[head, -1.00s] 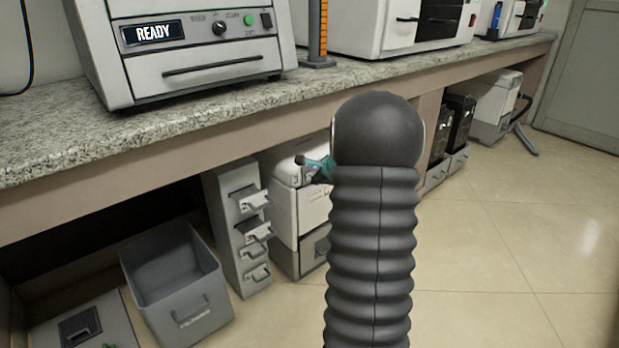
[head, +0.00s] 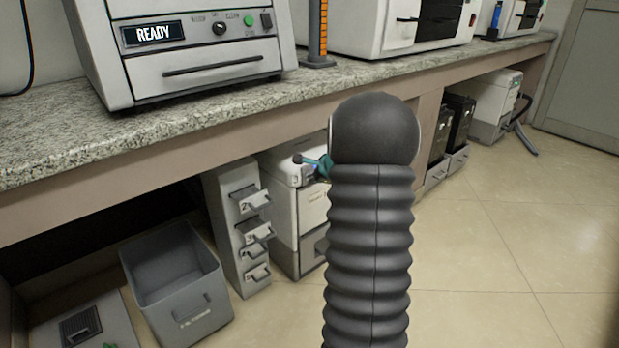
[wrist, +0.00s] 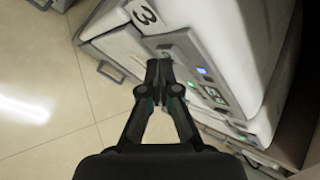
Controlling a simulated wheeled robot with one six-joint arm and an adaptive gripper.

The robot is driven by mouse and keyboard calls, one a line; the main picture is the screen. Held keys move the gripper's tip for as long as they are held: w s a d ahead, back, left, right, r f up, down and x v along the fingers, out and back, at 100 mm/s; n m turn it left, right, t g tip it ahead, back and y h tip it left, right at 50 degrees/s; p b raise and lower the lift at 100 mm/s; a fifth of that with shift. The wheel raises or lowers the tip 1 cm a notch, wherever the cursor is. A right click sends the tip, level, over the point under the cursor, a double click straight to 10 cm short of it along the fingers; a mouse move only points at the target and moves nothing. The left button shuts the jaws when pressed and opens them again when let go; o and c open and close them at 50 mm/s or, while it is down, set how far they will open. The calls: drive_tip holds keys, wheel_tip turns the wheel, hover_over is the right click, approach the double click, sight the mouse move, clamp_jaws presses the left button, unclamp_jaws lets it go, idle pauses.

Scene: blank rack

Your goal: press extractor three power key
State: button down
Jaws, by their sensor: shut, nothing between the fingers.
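A white unit marked 3 (wrist: 145,14) fills the upper part of the wrist view. Its grey panel carries a blue-lit key (wrist: 203,71), a small green light (wrist: 190,85) and a small greenish display (wrist: 213,92). My gripper (wrist: 160,65) is shut and empty, its fingertips over the panel's near end, left of the lit controls. I cannot tell whether the tips touch the panel. In the head view a white unit (head: 314,205) stands under the bench, partly behind my arm.
The granite bench (head: 60,135) overhangs the units below it. A grey bin (head: 180,285) and a narrow stack of numbered drawers (head: 240,225) stand left of the white unit. A machine reading READY (head: 190,50) sits on the bench. The tiled floor (head: 500,250) at right is clear.

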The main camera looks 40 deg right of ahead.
drive_tip(key=shift+s+b, duration=0.45)
drive_tip(key=shift+s, duration=0.25)
drive_tip(key=shift+s, duration=0.1)
drive_tip(key=s, duration=0.2)
drive_tip(key=s+b, duration=0.1)
drive_tip(key=s, duration=0.1)
drive_tip(key=s+b, duration=0.1)
drive_tip(key=shift+s+d, duration=0.3)
drive_tip(key=shift+s, duration=0.1)
idle(0.5)
